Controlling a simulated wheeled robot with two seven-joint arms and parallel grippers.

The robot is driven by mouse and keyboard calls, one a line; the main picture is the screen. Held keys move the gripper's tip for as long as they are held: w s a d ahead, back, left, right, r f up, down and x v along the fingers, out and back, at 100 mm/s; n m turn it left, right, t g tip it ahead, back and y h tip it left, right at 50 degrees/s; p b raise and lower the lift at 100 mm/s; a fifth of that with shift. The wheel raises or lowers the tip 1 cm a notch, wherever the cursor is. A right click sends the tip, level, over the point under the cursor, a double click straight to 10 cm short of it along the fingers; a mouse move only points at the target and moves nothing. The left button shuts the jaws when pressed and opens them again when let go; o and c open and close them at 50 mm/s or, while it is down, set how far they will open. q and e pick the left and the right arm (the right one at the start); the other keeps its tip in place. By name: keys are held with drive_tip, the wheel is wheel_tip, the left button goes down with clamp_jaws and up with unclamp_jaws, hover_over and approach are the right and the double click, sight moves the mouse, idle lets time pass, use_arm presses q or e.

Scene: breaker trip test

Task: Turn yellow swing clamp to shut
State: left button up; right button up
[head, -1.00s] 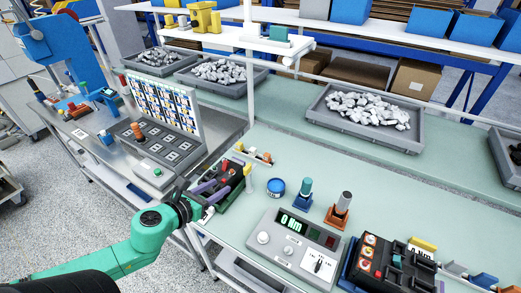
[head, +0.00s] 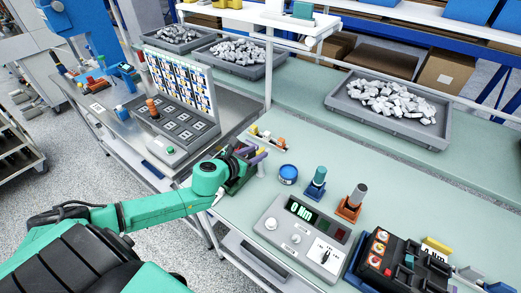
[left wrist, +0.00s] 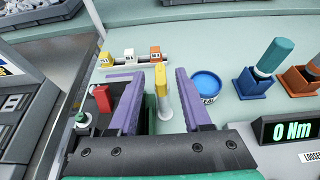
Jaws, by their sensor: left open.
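The yellow swing clamp (left wrist: 162,92) stands as an upright yellow lever in the left wrist view. In the head view a bit of yellow shows at the fixture (head: 238,184), which my arm mostly covers. My left gripper (left wrist: 157,88) has two purple fingers, spread apart, one on each side of the yellow lever. Neither finger clearly touches it. The left gripper (head: 250,154) also shows over the fixture in the head view. A red part (left wrist: 103,98) sits left of the left finger. My right gripper is out of view.
A blue round tin (head: 288,174) stands right of the fixture. A small rack of coloured blocks (head: 266,140) lies behind it. Teal (head: 318,182) and orange-based (head: 353,202) tools and a torque meter (head: 300,237) stand further right. The breaker panel (head: 182,90) is at left.

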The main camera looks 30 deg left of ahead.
sight(261, 150)
use_arm(q)
drive_tip(key=x, duration=0.2)
drive_tip(key=shift+w+d, duration=0.1)
drive_tip(key=shift+w, duration=0.2)
drive_tip(key=shift+w+d+f, duration=0.1)
drive_tip(key=shift+w+f, duration=0.15)
drive_tip(key=shift+w, duration=0.1)
drive_tip(key=shift+s, duration=0.15)
clamp_jaws()
drive_tip(key=shift+r, duration=0.1)
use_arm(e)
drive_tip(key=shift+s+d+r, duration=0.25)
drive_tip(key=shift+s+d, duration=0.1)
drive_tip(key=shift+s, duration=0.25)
